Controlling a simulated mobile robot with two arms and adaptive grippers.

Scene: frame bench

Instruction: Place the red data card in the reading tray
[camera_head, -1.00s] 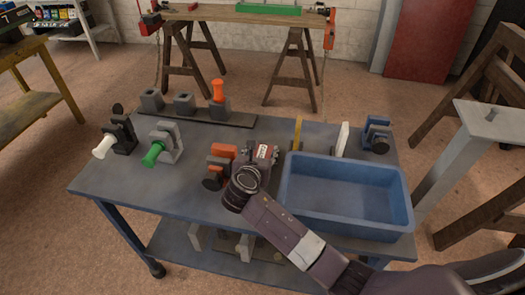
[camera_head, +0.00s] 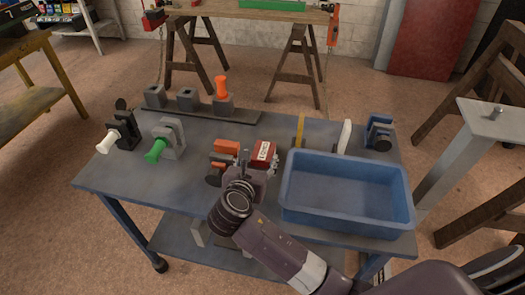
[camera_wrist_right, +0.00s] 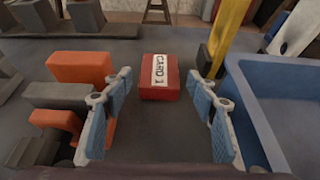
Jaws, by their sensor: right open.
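The red data card (camera_head: 263,153) is a small red block with a white "CARD 1" label, on the grey bench left of a blue tray (camera_head: 345,219). In the right wrist view the card (camera_wrist_right: 160,80) lies ahead, between the lines of the two blue-padded fingers. My right gripper (camera_head: 256,166) is open and empty, just in front of the card. I cannot tell from the head view whether a finger touches it. The blue tray looks empty; its wall (camera_wrist_right: 258,115) is at the right in the wrist view. My left gripper is out of view.
An orange block on dark fixtures (camera_head: 227,147) stands close left of the card. A yellow upright piece (camera_head: 299,131) and a white one (camera_head: 345,136) stand behind the tray. Green-handled (camera_head: 156,150) and white-handled (camera_head: 107,142) tools sit at the left.

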